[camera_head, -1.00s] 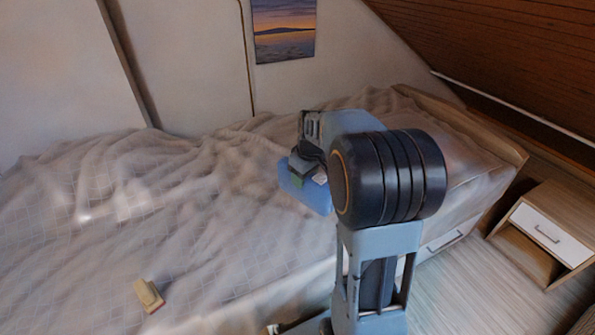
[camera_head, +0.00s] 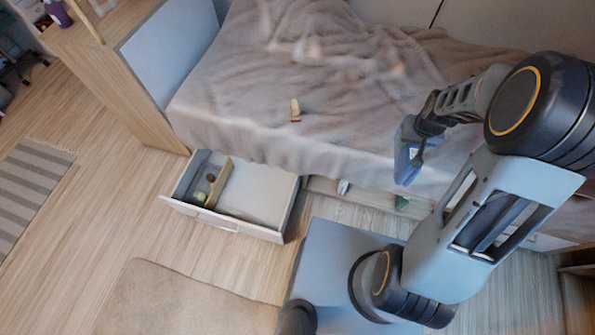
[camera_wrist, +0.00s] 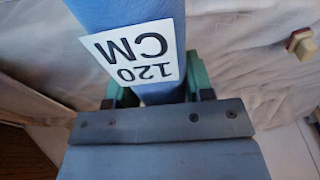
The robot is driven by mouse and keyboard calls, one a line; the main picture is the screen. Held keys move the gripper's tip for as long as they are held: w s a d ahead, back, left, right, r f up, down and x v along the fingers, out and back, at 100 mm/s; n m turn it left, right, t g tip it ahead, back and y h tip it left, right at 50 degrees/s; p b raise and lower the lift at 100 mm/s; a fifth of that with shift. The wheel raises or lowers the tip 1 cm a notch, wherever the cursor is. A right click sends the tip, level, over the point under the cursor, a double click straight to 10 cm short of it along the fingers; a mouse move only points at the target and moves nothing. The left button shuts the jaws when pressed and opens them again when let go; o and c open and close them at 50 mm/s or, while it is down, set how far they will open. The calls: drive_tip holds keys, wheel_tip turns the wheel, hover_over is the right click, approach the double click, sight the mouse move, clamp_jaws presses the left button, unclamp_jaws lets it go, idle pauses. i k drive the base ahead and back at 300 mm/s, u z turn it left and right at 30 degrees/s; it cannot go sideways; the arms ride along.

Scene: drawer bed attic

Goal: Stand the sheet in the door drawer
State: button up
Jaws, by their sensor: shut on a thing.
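My gripper (camera_head: 417,140) is shut on a blue folded sheet (camera_head: 403,152), held above the front side of the bed. In the wrist view the green-tipped fingers of my gripper (camera_wrist: 155,90) clamp the blue sheet (camera_wrist: 95,12), which carries a white "120 CM" label. A drawer (camera_head: 262,234) stands pulled out from under the bed, to the left of the gripper. A divider (camera_head: 219,183) splits it into a narrow left compartment with several small roundish things and a wider right compartment that looks empty. The sheet is apart from the drawer.
The bed (camera_head: 250,85) has a rumpled beige cover. A small wooden brush-like thing (camera_head: 295,110) lies on it. Small white (camera_head: 343,187) and green (camera_head: 401,203) things are by the bed's lower front. A beige rug (camera_head: 170,300) and open floor lie before the drawer.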

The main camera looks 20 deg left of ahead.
sight(259, 202)
drive_tip(key=k, duration=0.25)
drive_tip(key=z, duration=2.25)
drive_tip(key=k, duration=1.8)
drive_tip(key=u, duration=2.55)
drive_tip(key=i, duration=0.5)
drive_tip(key=u, duration=0.05)
